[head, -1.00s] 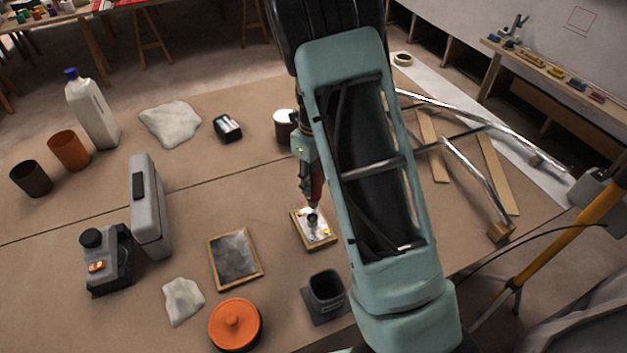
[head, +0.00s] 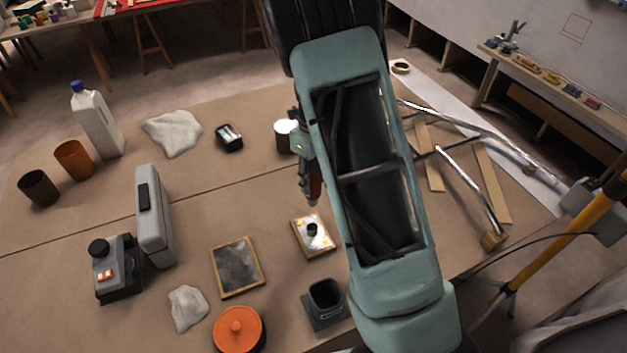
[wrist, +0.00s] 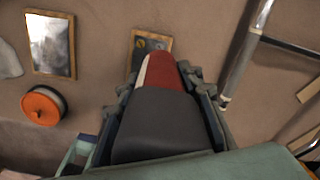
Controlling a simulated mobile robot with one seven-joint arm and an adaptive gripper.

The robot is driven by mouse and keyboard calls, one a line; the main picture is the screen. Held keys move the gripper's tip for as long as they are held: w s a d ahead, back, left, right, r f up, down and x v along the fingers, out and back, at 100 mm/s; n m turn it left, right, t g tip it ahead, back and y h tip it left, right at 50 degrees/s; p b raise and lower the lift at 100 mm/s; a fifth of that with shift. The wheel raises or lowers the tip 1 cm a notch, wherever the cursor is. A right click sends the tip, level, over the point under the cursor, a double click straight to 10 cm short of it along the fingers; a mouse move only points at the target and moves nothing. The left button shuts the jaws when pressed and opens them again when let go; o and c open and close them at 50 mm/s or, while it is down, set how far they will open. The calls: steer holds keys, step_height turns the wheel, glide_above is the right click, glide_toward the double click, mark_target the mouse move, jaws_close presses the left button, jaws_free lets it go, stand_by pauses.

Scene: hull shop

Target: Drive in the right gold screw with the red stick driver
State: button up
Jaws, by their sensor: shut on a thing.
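In the wrist view the driver covers part of the plate (wrist: 134,62).
A dark square cup (head: 325,293), an orange lidded pot (head: 239,328) and a framed dark panel (head: 236,266) lie near the plate. A bent tube frame (head: 465,185) lies to the right.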

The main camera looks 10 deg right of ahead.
steer(key=s+d+r+b, duration=0.2)
steer(key=s+b, duration=0.3)
steer(key=s, duration=0.4)
step_height(320, 180, down, 6)
steer(key=b, duration=0.4)
steer(key=shift+w+a, duration=0.15)
steer(key=shift+w, duration=0.05)
stand_by(1.5)
steer(key=shift+f, duration=0.6)
stand_by(0.9)
